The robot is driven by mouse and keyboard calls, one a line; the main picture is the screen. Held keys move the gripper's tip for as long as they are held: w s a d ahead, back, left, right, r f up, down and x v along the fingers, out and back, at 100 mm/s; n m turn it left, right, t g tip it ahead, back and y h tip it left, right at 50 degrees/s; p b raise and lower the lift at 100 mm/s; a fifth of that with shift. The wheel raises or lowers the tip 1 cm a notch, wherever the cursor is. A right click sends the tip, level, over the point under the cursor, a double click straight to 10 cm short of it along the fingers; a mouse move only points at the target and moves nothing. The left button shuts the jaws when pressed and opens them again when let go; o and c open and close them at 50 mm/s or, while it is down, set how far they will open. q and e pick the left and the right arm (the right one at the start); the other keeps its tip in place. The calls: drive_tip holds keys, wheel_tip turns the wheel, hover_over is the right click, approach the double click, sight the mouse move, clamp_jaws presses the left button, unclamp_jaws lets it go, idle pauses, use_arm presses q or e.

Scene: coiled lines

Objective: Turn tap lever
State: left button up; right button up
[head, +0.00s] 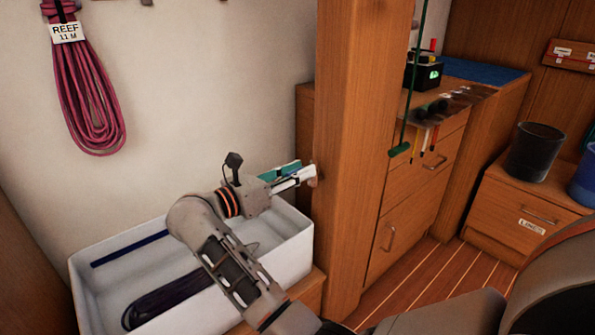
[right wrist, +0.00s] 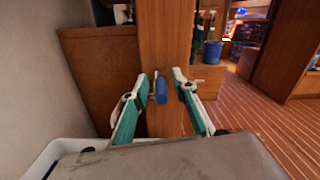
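A small blue lever or handle (right wrist: 161,90) sticks out from the wooden post (right wrist: 167,40) in the right wrist view; I take it for the tap lever. My right gripper (right wrist: 160,75) is open, with one teal-and-white finger on each side of the blue piece and a gap on both sides. In the head view my right gripper (head: 306,171) is close to the left side of the post (head: 352,130), above the right end of a white basin. The lever is mostly hidden there by the fingers. My left gripper is not in view.
The white basin (head: 88,290) holds a dark coil (head: 165,300) and a blue strip (head: 130,249). A pink rope coil (head: 92,105) hangs on the wall. Right of the post stand drawers (head: 415,200), hanging tools and a dark bucket (head: 535,150). Open floor (head: 440,275) lies beyond.

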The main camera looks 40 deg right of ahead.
drive_tip(key=a, duration=0.7)
drive_tip(key=shift+w+a, duration=0.25)
drive_tip(key=shift+w, duration=0.1)
